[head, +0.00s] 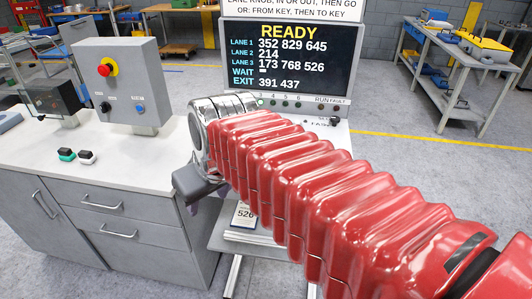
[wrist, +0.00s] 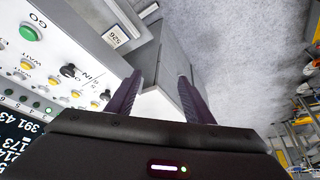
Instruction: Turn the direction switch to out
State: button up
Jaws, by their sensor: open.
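The console's button panel shows in the wrist view at the left, seen at a slant. A black knob (wrist: 67,71) there sits beside lettering that seems to read IN and O; I take it for the direction switch, but its setting is not clear. A second dark knob (wrist: 105,95) is nearby. My gripper (wrist: 160,82) is open and empty, its two dark purple fingers apart, to the right of these knobs and not touching them. In the head view my gripper (head: 195,200) points down between the bench and console, partly hidden by my red-sleeved arm, which covers much of the panel.
The display (head: 290,55) reads READY above lane numbers. A green GO button (wrist: 28,33) and yellow WAIT buttons (wrist: 27,65) are on the panel. A card marked 526 (head: 245,214) is below. The bench (head: 130,175) at left carries a grey emergency-stop box (head: 125,85).

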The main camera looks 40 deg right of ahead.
jog(key=w+d+r, duration=0.2)
jog(key=d, duration=1)
jog(key=w+d+r+m, duration=0.1)
jog(key=w+d+r, duration=0.1)
jog(key=d, duration=1.1)
jog(key=shift+w, duration=0.85)
jog(key=shift+g, duration=0.3)
jog(key=x, duration=1.3)
jog(key=shift+w+d+f, duration=0.15)
jog(key=shift+d+f, duration=0.05)
jog(key=shift+f, duration=0.1)
jog(key=shift+c, duration=0.5)
jog(key=c, duration=0.9)
